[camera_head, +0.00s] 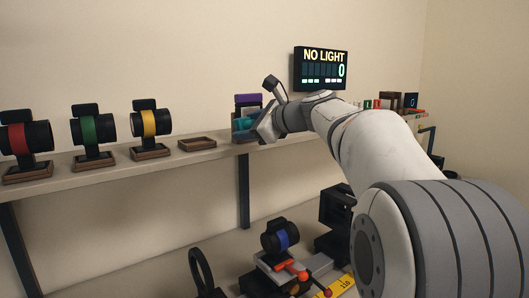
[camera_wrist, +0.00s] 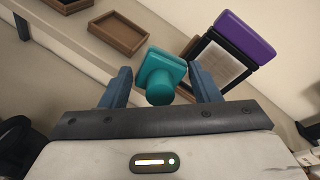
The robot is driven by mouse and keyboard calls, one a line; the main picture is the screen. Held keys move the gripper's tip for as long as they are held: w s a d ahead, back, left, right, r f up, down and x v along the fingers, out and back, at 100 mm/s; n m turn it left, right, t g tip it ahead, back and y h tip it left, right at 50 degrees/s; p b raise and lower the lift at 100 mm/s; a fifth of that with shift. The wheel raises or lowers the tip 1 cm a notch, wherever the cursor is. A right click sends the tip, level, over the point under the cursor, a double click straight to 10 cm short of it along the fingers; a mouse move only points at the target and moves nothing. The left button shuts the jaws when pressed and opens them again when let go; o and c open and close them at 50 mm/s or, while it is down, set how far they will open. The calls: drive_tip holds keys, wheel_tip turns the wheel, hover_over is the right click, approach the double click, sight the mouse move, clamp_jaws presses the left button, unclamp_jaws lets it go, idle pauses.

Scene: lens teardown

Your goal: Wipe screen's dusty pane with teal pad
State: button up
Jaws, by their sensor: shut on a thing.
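The teal pad (camera_wrist: 160,68) has a square plate and a round knob. In the wrist view it sits between the two blue fingers of my gripper (camera_wrist: 161,76), which is shut on it. The screen (camera_wrist: 208,47) stands just right of the pad, with a dark frame around a pale, greyish pane (camera_wrist: 219,62) and a purple block along its top. It looks tilted in this view. In the head view the purple top (camera_head: 248,99) shows on the shelf, with teal (camera_head: 243,122) below it beside my gripper (camera_head: 262,126). I cannot tell whether the pad touches the pane.
An empty wooden tray (camera_head: 197,144) lies left on the shelf (camera_head: 110,174). Beyond it stand lenses with yellow (camera_head: 149,122), green (camera_head: 93,130) and red (camera_head: 18,138) bands. A "NO LIGHT" display (camera_head: 321,68) hangs above. A blue-banded lens (camera_head: 281,239) sits on the bench below.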

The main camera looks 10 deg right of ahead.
drive_tip(key=shift+w+d+f+m+t+h+b, duration=0.2)
drive_tip(key=shift+w+m+t+h+b, duration=0.2)
drive_tip(key=shift+w+t, duration=0.25)
drive_tip(key=shift+w+d+f+m+t+h+b, duration=0.1)
drive_tip(key=shift+w+d+m+t+h+b, duration=0.15)
drive_tip(key=shift+w+m+t, duration=0.3)
drive_tip(key=shift+w+d+f+m+t+h+b, duration=0.15)
drive_tip(key=shift+w+m+t+h+b, duration=0.15)
drive_tip(key=shift+w+t, duration=0.45)
drive_tip(key=shift+x, duration=0.9)
